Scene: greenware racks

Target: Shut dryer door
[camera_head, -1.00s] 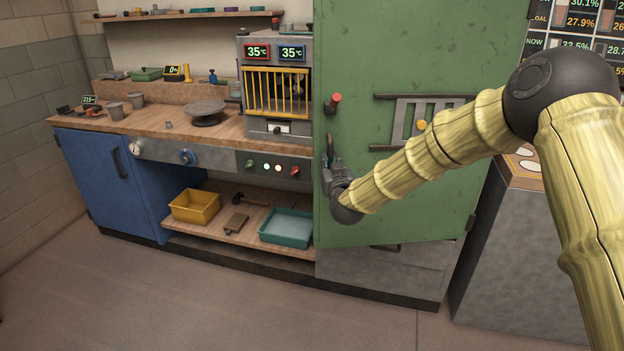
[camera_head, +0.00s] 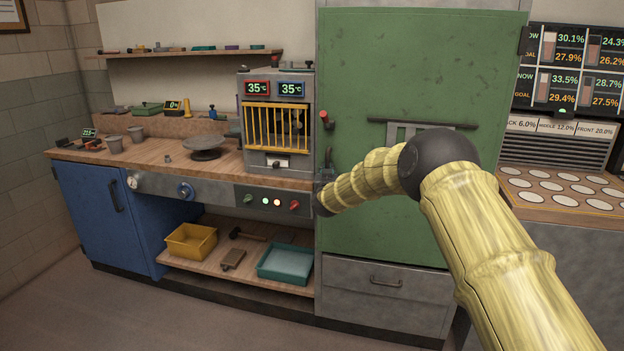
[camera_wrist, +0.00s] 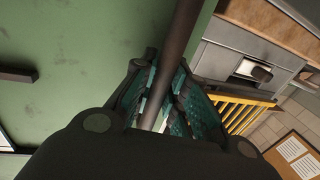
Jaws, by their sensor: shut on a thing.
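The dryer door (camera_head: 430,65) is a large green panel on the tall grey cabinet in the head view. It now lies nearly flush with the cabinet front. My gripper (camera_head: 325,176) is at the door's left edge, partly hidden by my arm. In the wrist view, my gripper (camera_wrist: 165,100) has its teal-lined fingers closed around a dark bar, the door handle (camera_wrist: 182,40). The green door (camera_wrist: 90,60) fills the left of that view. Whether a thin gap is left at the door's edge cannot be told.
A red-tipped knob (camera_head: 326,118) sticks out above my gripper. Left of the door, a small oven with a yellow grille (camera_head: 276,128) stands on the workbench (camera_head: 160,155). A rack of white discs (camera_head: 560,190) is at the right. The floor in front is clear.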

